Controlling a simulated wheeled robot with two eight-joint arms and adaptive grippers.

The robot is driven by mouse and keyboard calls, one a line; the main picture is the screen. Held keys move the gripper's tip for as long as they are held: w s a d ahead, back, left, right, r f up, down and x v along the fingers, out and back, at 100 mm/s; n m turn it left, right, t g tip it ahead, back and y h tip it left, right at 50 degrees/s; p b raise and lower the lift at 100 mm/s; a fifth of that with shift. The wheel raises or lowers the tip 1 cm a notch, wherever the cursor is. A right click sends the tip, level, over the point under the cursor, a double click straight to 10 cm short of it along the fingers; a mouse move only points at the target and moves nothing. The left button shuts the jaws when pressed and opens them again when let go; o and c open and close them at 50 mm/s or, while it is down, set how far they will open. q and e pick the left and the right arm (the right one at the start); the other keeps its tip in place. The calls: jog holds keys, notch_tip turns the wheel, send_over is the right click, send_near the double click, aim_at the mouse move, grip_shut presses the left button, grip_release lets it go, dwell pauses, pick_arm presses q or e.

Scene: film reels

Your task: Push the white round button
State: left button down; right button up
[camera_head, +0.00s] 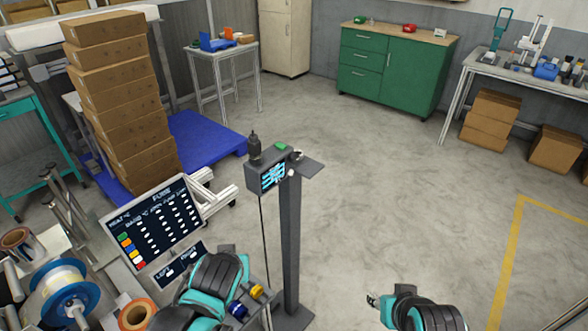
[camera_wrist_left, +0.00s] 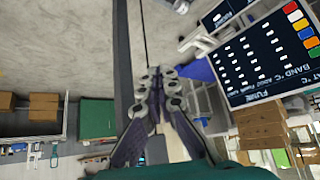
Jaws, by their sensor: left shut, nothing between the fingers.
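A dark grey post (camera_head: 290,230) stands in the middle of the head view. Its box-shaped top carries a lit screen (camera_head: 272,176), a green piece (camera_head: 281,146), a black knob-like part (camera_head: 254,145) and a small pale part (camera_head: 297,155). I cannot tell for sure which part is the white round button. My left gripper (camera_wrist_left: 154,76) is shut and empty in the left wrist view, in front of the post (camera_wrist_left: 123,60); its fingertips are not clear in the head view. My right gripper (camera_head: 373,300) is low, right of the post; its fingers are too small to judge.
A tilted fuse panel (camera_head: 155,225) stands left of the post, with a film reel (camera_head: 62,292) below it. Stacked cardboard boxes (camera_head: 115,95) stand on a blue pallet (camera_head: 205,140). A green cabinet (camera_head: 400,75) is at the back.

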pick_arm(q)
jog(key=w+d+r+n+t+y+p, duration=0.1)
jog(key=w+d+r+n+p, duration=0.2)
jog(key=w, duration=0.5)
jog(key=n+t+p, duration=0.1)
jog(key=t, duration=0.3)
send_near(291, 173)
notch_tip(291, 173, down, 5)
jog(key=s+d, duration=0.1)
jog(key=w+d+n+t, duration=0.1)
jog(key=w+d, duration=0.1)
jog(key=d, duration=0.5)
jog(key=shift+d+r+n+t+p, duration=0.3)
jog(key=shift+r+n+t+p, duration=0.05)
jog(key=shift+n+t+p, duration=0.1)
jog(key=w+a, duration=0.1)
jog(key=a, duration=0.1)
jog(key=w+a, duration=0.3)
jog(key=shift+a, duration=0.3)
jog(key=shift+w+a, duration=0.6)
jog(key=shift+a, duration=0.2)
jog(key=shift+a, duration=0.15)
jog(key=shift+w+a, duration=0.2)
